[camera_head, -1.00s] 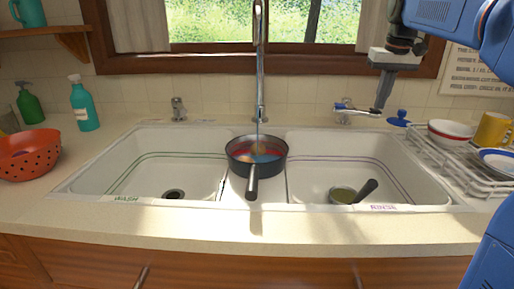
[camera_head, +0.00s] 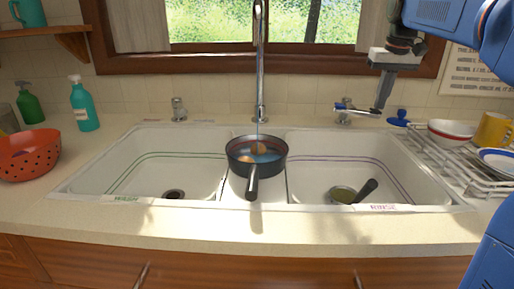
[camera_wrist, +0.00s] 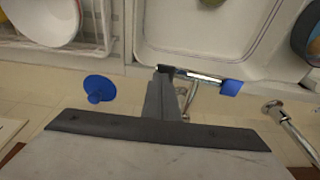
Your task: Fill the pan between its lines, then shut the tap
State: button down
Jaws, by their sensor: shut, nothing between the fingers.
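A dark pan (camera_head: 244,174) stands on the divider between two basins, its handle toward me. A thin stream falls into it from the tall tap spout (camera_head: 261,70). Bluish water and a brownish-orange shape show inside; I cannot clearly make out the pan's lines. The right tap lever (camera_head: 360,110) sticks out sideways behind the right basin; its blue end also shows in the wrist view (camera_wrist: 231,87). My gripper (camera_head: 379,109) is shut and empty, its tips (camera_wrist: 164,72) at the lever's other end. I cannot tell whether they touch it.
A blue knob-like object (camera_head: 398,119) stands just right of my gripper, near the dish rack (camera_head: 440,160) with bowls and a mug. The left basin (camera_head: 150,170) is empty. A red colander (camera_head: 28,155) stands far left.

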jog(key=shift+f, duration=0.1)
dwell(0.3)
jog(key=shift+f, duration=0.7)
jog(key=shift+d, duration=0.1)
jog(key=shift+d, duration=1.45)
jog(key=shift+r, duration=0.25)
notch_tip(320, 180, up, 7)
jog(key=shift+s+f, duration=0.1)
jog(key=shift+f, duration=0.05)
dwell(0.4)
